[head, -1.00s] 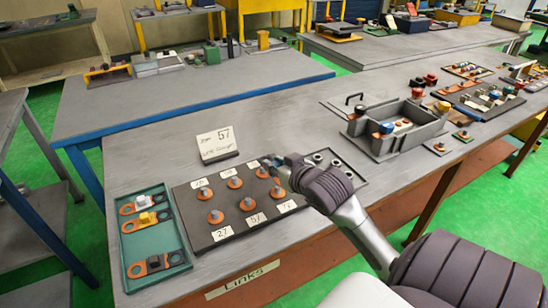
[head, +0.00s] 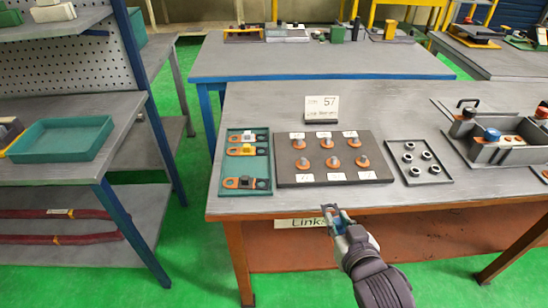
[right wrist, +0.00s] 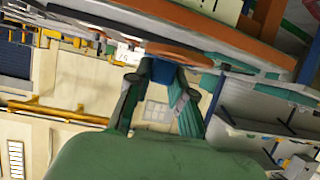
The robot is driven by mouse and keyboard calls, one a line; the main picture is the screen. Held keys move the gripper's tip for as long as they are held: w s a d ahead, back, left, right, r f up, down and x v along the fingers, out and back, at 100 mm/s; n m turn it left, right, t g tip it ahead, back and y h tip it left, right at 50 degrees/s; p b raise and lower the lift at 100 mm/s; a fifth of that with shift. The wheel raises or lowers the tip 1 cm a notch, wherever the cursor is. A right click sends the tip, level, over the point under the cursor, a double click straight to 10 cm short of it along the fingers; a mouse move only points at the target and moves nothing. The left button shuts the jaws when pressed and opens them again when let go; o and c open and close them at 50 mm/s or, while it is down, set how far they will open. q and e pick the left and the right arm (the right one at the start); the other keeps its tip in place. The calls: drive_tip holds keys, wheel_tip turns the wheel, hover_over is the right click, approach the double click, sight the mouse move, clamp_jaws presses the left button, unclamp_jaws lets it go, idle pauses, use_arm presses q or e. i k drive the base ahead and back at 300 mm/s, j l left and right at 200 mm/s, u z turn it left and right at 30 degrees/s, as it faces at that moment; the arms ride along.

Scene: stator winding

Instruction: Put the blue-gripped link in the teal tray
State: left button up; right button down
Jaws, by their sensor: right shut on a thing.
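My right gripper (head: 338,216) is in front of the table's front edge, near the "Links" label. In the right wrist view it (right wrist: 160,85) is shut on the blue grip of the blue-gripped link (right wrist: 159,70). The link's copper-coloured plate shows just beyond the fingertips. One teal tray (head: 226,190) on the table holds three links with white, yellow and black grips. A second teal tray (head: 62,138) lies empty on the bench at the left. My left gripper is out of view.
A dark board (head: 330,178) with several copper-coloured pieces on posts and number cards lies beside the tray on the table. To its right are a small tray of rings (head: 430,182) and a grey bin (head: 500,150). Green floor separates the table from the left bench.

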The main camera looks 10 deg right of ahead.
sight(248, 166)
drive_tip(key=i+j+z, duration=0.25)
drive_tip(key=j, duration=0.2)
drive_tip(key=j+z, duration=0.3)
drive_tip(key=j, duration=0.15)
drive_tip(key=j+z, duration=0.25)
drive_tip(key=j, duration=1.25)
drive_tip(key=i+j+z, duration=0.1)
drive_tip(key=j, duration=0.95)
